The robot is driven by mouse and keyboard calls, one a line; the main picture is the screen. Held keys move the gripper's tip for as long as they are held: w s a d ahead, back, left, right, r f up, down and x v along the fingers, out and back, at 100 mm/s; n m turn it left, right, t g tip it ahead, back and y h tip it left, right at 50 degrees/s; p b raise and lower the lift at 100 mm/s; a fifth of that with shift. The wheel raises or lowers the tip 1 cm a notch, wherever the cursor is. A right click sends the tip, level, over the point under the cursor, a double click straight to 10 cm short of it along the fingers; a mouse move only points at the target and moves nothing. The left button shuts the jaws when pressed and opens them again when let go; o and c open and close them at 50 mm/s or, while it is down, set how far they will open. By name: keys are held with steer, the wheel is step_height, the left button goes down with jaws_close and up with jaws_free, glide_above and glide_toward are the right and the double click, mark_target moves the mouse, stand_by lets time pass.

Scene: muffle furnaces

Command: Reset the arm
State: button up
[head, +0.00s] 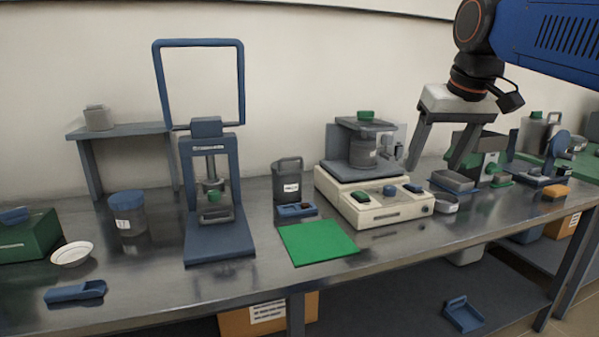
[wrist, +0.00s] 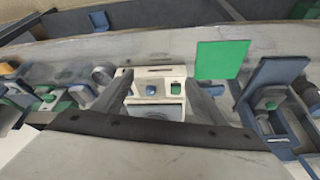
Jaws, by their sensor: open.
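My gripper (head: 436,155) hangs from the arm at the upper right in the head view, its two fingers spread wide and pointing down. It is open and nothing shows between the fingers. It is above the bench, to the right of a cream-coloured device (head: 372,212) with a grey top and a green knob. In the wrist view my gripper's fingers (wrist: 150,98) frame the same cream device (wrist: 155,88), which shows its blue knob and green button. How high the fingers are above the bench is hard to tell.
A steel bench (head: 190,285) runs across the view. A blue press stand (head: 220,240), a green mat (head: 316,243), a dark canister (head: 287,180) and a white dish (head: 72,253) stand left. More equipment (head: 476,152) crowds the right behind my gripper. The bench front near the mat is clear.

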mark_target(362, 113)
steer(key=s+f, duration=0.6)
steer(key=f, duration=0.4)
steer(key=s+d+f, duration=0.1)
steer(key=s+f, duration=0.5)
steer(key=f, duration=0.4)
steer(key=s+d+f, duration=0.1)
steer(key=s+f, duration=0.5)
steer(key=f, duration=0.4)
steer(key=shift+s+m, duration=0.4)
steer(key=shift+c, duration=0.6)
